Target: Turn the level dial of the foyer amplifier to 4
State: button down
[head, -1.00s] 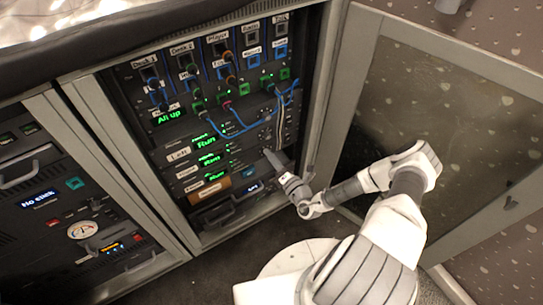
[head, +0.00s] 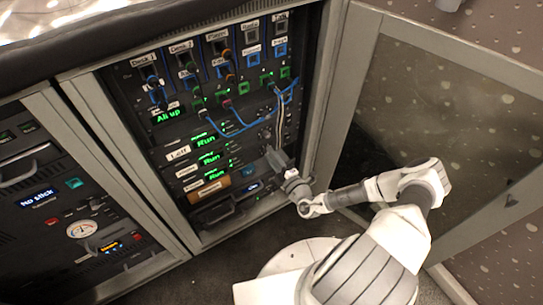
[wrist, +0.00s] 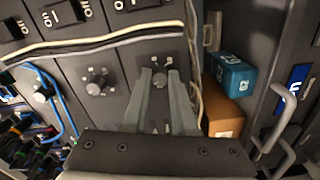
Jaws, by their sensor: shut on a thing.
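The rack holds three stacked amplifiers with green "Run" displays. The lowest one, the foyer amplifier (head: 216,173), has a white label at its left that is too small to read surely. Its level dial (wrist: 160,74) is a small dark knob between my fingertips in the wrist view. My gripper (wrist: 160,72) is shut on this dial, with its fingers pointing at the panel. In the head view my gripper (head: 270,150) is at the right side of the amplifiers and hides the dial. The dial's pointer and its number cannot be read.
A neighbouring dial (wrist: 97,82) sits left of my fingers in the wrist view. Pale cables (wrist: 100,42) run close by. A blue box (wrist: 232,73) and a brown box (wrist: 222,108) are to the right. An open door (head: 450,130) stands right of the rack.

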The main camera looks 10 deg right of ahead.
jog(key=shift+m, duration=0.4)
jog(key=c, duration=0.7)
grip_release()
jog(key=shift+s, duration=0.1)
